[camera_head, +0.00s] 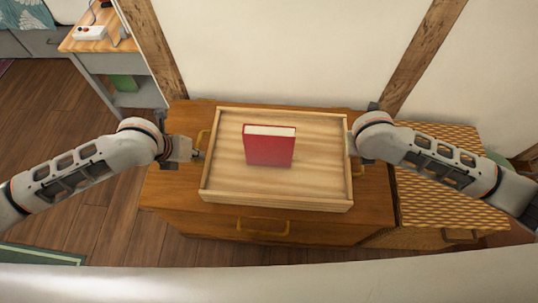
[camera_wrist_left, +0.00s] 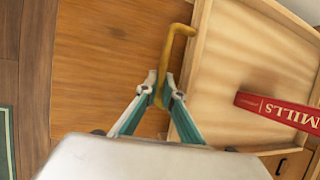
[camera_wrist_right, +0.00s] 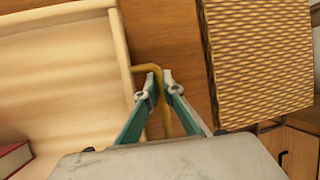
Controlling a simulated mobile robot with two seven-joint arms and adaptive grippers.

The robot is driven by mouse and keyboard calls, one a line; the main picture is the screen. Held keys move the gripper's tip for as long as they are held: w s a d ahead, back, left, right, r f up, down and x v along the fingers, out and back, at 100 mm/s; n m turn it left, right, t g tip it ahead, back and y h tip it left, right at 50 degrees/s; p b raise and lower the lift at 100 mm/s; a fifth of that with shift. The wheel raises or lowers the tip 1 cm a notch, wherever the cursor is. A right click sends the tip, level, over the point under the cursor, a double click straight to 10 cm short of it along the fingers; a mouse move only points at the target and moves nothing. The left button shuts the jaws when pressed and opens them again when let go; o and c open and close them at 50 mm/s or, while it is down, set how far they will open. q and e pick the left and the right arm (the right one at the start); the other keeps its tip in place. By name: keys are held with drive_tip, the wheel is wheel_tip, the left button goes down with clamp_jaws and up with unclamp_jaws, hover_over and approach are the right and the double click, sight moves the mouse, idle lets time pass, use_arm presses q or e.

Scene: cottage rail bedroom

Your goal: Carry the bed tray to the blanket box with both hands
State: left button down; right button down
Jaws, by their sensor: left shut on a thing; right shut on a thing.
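The bed tray (camera_head: 222,180) is a light wooden tray with low walls and a brass handle on each short side. It is over the top of the brown wooden blanket box (camera_head: 172,190); I cannot tell whether it touches the lid. A red book (camera_head: 269,150) stands upright in the tray. My left gripper (camera_wrist_left: 162,88) is shut on the tray's left handle (camera_wrist_left: 178,38). My right gripper (camera_wrist_right: 158,82) is shut on the right handle (camera_wrist_right: 146,68). In the head view the right fingers are mostly hidden behind my wrist.
A woven wicker chest (camera_head: 440,195) stands close against the right of the box. A small desk (camera_head: 100,42) with a white device stands at the back left. The wall with timber posts is just behind. Wooden floor (camera_head: 60,130) is clear at left.

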use_arm(q)
drive_tip(key=shift+w+a+f, duration=0.1)
drive_tip(key=shift+f, duration=0.55)
use_arm(e)
drive_tip(key=shift+w+d+f, duration=0.1)
drive_tip(key=shift+d+f, duration=0.05)
drive_tip(key=shift+f, duration=0.55)
use_arm(q)
drive_tip(key=c, duration=2.2)
unclamp_jaws()
drive_tip(key=shift+c, duration=0.2)
use_arm(e)
drive_tip(key=c, duration=2.2)
unclamp_jaws()
drive_tip(key=shift+c, duration=0.2)
use_arm(q)
drive_tip(key=shift+o, duration=0.3)
use_arm(e)
drive_tip(key=shift+o, duration=0.3)
use_arm(q)
drive_tip(key=shift+f, duration=0.1)
use_arm(e)
drive_tip(key=shift+a+f, duration=0.1)
drive_tip(key=shift+a, duration=0.1)
drive_tip(key=shift+s, duration=0.25)
use_arm(q)
drive_tip(key=v, duration=0.8)
use_arm(e)
drive_tip(key=v, duration=1.2)
